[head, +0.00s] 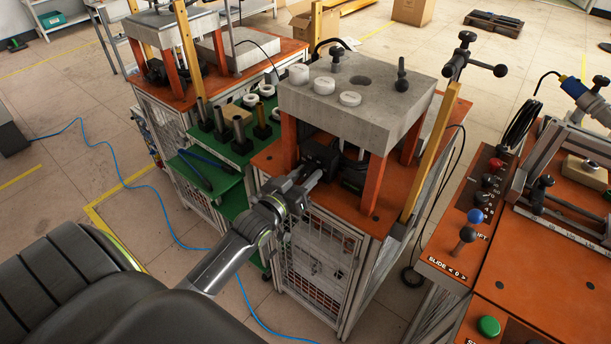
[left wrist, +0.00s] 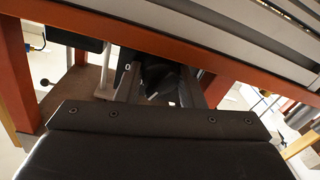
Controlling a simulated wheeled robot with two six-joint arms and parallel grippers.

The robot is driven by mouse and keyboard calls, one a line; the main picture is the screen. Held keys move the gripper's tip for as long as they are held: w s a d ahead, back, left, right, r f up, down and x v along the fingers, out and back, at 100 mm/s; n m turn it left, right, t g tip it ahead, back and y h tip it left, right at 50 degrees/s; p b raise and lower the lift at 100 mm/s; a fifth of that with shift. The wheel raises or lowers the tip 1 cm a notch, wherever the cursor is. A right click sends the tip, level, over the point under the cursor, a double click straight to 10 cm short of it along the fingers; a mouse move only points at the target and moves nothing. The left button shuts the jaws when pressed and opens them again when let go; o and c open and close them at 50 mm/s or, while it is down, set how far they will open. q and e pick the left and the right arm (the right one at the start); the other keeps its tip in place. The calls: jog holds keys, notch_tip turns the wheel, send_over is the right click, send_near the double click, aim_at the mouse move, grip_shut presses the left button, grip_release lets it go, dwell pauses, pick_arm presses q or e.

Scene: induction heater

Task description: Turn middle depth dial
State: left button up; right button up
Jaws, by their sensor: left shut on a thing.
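My left gripper (head: 315,178) reaches in under the grey slab of the middle station, between its orange legs. Its fingertips are at the dark mechanism (head: 322,157) there. In the left wrist view the two fingers (left wrist: 160,90) are closed on a dark knob-like part (left wrist: 158,82), which I take to be the middle depth dial. The dial is mostly hidden by the fingers in the head view, and its turn angle cannot be read. My right gripper is not in view.
The grey slab (head: 345,115) hangs close above the gripper, on orange legs (head: 374,185). A green shelf (head: 232,150) with dark cylinders stands to the left. An orange control panel (head: 455,245) with knobs stands to the right. A blue cable crosses the floor.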

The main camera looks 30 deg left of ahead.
pick_arm(q)
jog(key=m+b, duration=0.2)
jog(key=m, duration=0.3)
jog(key=shift+f+b, duration=0.15)
jog(key=shift+b, duration=0.2)
jog(key=shift+m+b, duration=0.75)
jog(key=shift+m, duration=1.15)
jog(key=o, duration=1)
jog(key=shift+s, duration=0.1)
